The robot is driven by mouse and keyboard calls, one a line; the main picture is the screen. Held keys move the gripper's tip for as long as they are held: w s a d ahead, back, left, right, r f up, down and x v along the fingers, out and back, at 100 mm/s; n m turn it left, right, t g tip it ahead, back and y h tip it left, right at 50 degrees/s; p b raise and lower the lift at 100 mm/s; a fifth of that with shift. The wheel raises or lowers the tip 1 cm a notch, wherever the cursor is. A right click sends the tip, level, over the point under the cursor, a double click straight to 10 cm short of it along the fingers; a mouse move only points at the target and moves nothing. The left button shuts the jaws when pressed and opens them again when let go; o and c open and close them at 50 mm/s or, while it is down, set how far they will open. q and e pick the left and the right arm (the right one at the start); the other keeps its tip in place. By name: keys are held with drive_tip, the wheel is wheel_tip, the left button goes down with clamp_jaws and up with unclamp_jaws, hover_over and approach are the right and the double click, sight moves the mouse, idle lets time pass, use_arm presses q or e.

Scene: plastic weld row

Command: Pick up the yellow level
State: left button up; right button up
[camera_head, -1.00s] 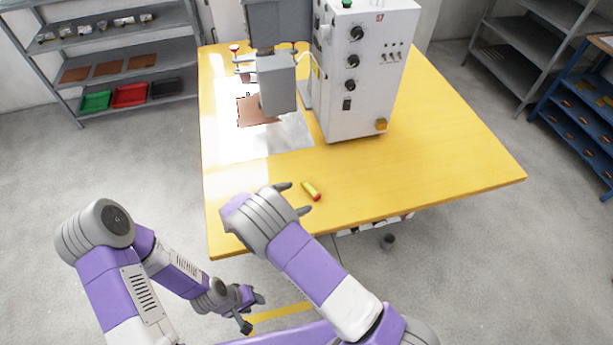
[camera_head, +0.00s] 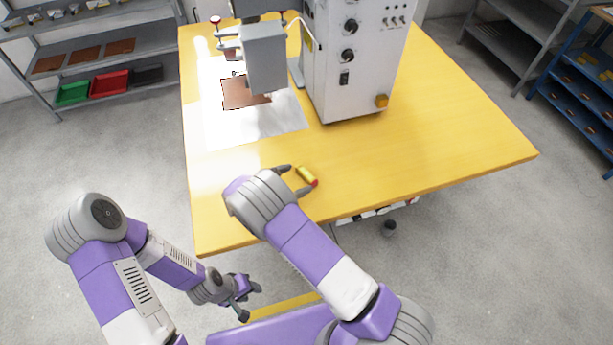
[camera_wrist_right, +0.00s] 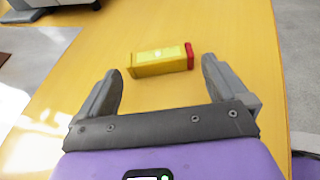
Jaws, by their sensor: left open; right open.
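The yellow level (camera_head: 306,175) is a small yellow block with a red end, lying on the yellow table near its front edge. It also shows in the right wrist view (camera_wrist_right: 158,62), just beyond and between the fingertips, with its red end to the right. My right gripper (camera_head: 292,181) is open and empty, its two fingers spread on either side of the near side of the level. In the wrist view the open fingers (camera_wrist_right: 160,82) show no contact with it. My left gripper (camera_head: 246,300) is open and empty, low in front of the table and below its top.
A white and grey welding machine (camera_head: 350,60) stands on the table (camera_head: 440,120) behind the level. A brown sheet (camera_head: 240,93) lies under its head. Shelves with red and green trays (camera_head: 108,84) stand at the left. The table's right part is clear.

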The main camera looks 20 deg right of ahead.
sight(303, 175)
drive_tip(key=x, duration=0.4)
drive_tip(key=shift+b, duration=0.35)
drive_tip(key=shift+r, duration=0.1)
drive_tip(key=c, duration=0.7)
